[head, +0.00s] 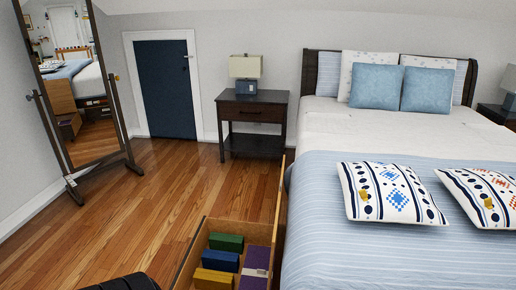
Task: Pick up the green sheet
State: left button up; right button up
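The green sheet (226,242) looks like a small folded green block. It lies in an open wooden drawer (190,254) at the bottom centre of the head view, at the back left of the drawer's contents. A blue folded item (220,261) lies just in front of it, and a purple one (257,262) lies to its right. Its top is uncovered. Neither of my grippers shows in the head view.
A yellow folded item (213,279) lies at the drawer's near end. The bed (390,245) stands right of the drawer. A nightstand (252,110) and a leaning mirror (75,90) stand farther back. The wooden floor (150,215) to the left is clear.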

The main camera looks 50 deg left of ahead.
aim_at(218, 241)
jog(key=u, duration=1.9)
jog(key=i+j+u, duration=0.25)
jog(key=j+u, duration=0.2)
jog(key=i+j+u, duration=0.25)
jog(key=u, duration=0.15)
jog(key=i+j+u, duration=0.1)
jog(key=i+u, duration=0.35)
jog(key=i+j+u, duration=0.2)
jog(key=i+u, duration=0.15)
jog(key=i, duration=0.2)
jog(key=i+u, duration=0.35)
jog(key=i, duration=0.2)
jog(key=i+l+z, duration=0.1)
jog(key=i+z, duration=0.7)
jog(key=z, duration=0.2)
jog(key=i+j+z, duration=0.25)
jog(key=i+z, duration=0.25)
jog(key=k, duration=0.1)
